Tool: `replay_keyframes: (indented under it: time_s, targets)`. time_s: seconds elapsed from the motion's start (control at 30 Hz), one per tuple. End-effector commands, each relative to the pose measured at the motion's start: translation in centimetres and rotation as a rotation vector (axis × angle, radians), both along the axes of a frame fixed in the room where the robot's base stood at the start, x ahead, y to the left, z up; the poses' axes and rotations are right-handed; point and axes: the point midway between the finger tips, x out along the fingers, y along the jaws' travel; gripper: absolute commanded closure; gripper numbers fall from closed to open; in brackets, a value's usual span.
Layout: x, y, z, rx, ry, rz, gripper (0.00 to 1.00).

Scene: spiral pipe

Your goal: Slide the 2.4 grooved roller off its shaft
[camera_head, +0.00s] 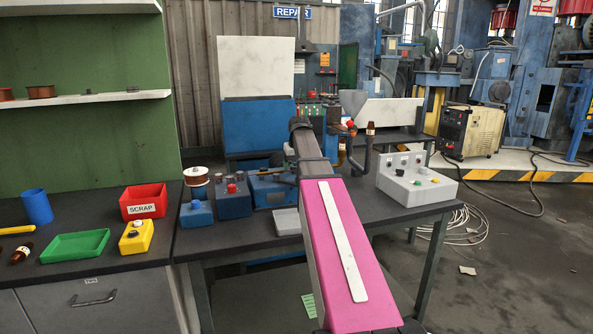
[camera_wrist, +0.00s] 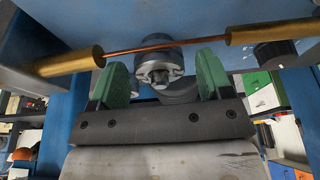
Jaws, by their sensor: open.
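In the wrist view my gripper (camera_wrist: 162,72) is open, with one green finger on each side of a grey metal roller (camera_wrist: 154,52). The roller's end faces me, with a lighter notched piece at its centre. It lies between the fingertips, with a gap visible on each side. A copper-coloured wire (camera_wrist: 150,46) runs across the roller between two brass tubes. I cannot read a size on the roller, and its shaft is mostly hidden. In the head view my arm hides the gripper and roller.
Brass tubes (camera_wrist: 68,64) stand close to the fingers, left and right (camera_wrist: 262,34). A dark round knob (camera_wrist: 275,54) sits at right. In the head view, a grey control box (camera_head: 415,180), a copper spool (camera_head: 196,176) and a red scrap bin (camera_head: 144,201) stand on the benches.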

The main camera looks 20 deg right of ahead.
Motion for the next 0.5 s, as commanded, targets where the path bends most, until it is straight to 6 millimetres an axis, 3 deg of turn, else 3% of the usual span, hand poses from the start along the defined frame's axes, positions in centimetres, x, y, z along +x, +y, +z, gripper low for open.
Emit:
replay_keyframes:
  time_s: [0.07, 0.2, 0.5]
  targets:
    - [0.0, 0.0, 0.01, 0.0, 0.0, 0.0, 0.31]
    - [0.0, 0.0, 0.01, 0.0, 0.0, 0.0, 0.77]
    - [0.02, -0.01, 0.26, 0.0, -0.001, 0.0, 0.77]
